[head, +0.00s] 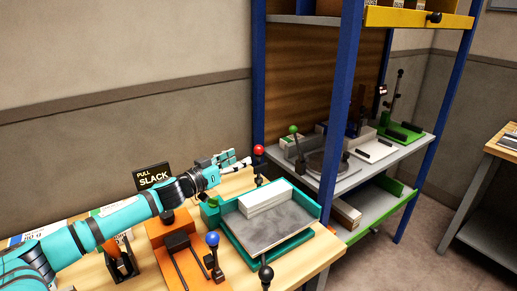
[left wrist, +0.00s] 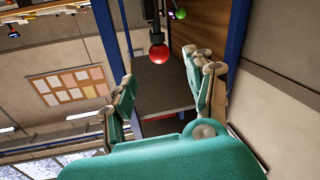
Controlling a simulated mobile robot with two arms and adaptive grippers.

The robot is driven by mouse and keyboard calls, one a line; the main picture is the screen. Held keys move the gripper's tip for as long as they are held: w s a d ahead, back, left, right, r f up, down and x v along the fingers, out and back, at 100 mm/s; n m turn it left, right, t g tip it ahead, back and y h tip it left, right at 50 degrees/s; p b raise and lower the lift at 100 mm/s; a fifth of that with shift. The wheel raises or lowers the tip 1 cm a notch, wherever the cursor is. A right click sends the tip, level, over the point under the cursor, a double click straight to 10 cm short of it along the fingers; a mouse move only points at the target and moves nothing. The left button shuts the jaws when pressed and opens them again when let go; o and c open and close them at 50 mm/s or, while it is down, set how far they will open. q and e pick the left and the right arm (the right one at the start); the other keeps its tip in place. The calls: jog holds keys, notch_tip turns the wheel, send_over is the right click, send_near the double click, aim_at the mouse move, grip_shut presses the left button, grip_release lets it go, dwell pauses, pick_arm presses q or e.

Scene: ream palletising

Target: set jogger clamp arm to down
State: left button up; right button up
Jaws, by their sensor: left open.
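The teal jogger tray (head: 312,206) stands on the wooden bench, with a grey plate (head: 272,222) and a white paper block (head: 264,198) in it. A lever with a red ball knob (head: 258,149) stands upright at the tray's back edge; I take it for the clamp arm. My left gripper (head: 241,159) is open, just left of the red knob. In the left wrist view, the red knob (left wrist: 158,52) shows ahead between the spread fingers (left wrist: 165,78), apart from them. My right gripper is out of view.
An orange device with a blue-knobbed lever (head: 212,239) stands left of the tray. A black knob (head: 265,273) is at the front. A "PULL SLACK" sign (head: 153,177) stands behind my left arm. A blue-post shelf rack (head: 342,110) is at the right.

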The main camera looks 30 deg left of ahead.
aim_at(255, 151)
pick_arm(q)
jog(key=w+p, duration=0.1)
jog(key=w, duration=0.1)
jog(key=w+d+p, duration=0.1)
jog(key=w, duration=0.5)
jog(key=shift+w+d+p, duration=0.1)
jog(key=shift+d+p, duration=0.2)
jog(key=shift+p, duration=0.1)
jog(key=shift+w+d, duration=0.15)
jog(key=shift+w, duration=0.35)
jog(key=shift+c, duration=0.3)
